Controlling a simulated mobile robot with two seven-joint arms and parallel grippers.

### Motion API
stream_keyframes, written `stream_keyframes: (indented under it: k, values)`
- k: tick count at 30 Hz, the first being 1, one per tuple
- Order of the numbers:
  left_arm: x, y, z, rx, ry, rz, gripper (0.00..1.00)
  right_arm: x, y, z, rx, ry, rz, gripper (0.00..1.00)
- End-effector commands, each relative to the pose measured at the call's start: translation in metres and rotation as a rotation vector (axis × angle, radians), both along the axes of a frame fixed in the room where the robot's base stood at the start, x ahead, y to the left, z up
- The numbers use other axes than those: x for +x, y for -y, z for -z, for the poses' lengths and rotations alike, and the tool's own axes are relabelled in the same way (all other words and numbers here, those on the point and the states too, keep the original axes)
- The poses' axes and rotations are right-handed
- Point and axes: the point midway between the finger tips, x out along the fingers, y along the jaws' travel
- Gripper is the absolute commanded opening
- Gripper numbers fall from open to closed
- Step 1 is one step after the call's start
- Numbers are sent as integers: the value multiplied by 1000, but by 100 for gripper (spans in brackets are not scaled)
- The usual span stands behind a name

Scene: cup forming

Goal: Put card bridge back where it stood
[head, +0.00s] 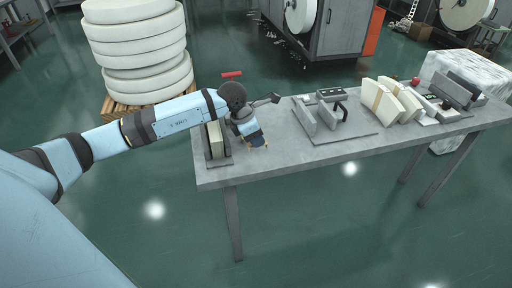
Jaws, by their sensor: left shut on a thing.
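My left gripper (257,142) reaches over the left part of the grey table (290,150), close to its front edge. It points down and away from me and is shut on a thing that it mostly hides. Only small tan bits show at the fingers; I take this to be the card bridge, but its shape and whether it touches the table cannot be told. Beside the gripper on the left, a dark upright holder (217,162) with a pale stack in it stands at the table's left end, partly behind my arm. My right gripper is not in view.
A grey fixture (335,128) with upright plates stands mid-table. Banded cream stacks (388,103) and dark metal trays (458,92) are at the right. A red-handled part (232,74) rises behind my arm. Bare tabletop lies between gripper and fixture.

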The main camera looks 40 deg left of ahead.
Motion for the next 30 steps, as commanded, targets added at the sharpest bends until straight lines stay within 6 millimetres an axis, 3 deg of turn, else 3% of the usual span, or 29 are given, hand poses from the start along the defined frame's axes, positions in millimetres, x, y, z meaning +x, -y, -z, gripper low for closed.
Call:
stream_keyframes:
  k: [9,21,22,24,25,30]
  values:
    - [0,0,41,-1,-2,0,4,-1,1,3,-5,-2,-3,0]
    - [0,0,47,0,-1,0,4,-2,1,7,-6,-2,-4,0]
    - [0,0,46,0,0,0,31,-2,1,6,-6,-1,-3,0]
    - [0,0,45,-1,-1,0,47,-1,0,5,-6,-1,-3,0]
    - [0,0,45,0,-1,0,52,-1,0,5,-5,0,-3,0]
    - [0,0,45,0,-1,0,52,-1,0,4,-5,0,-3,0]
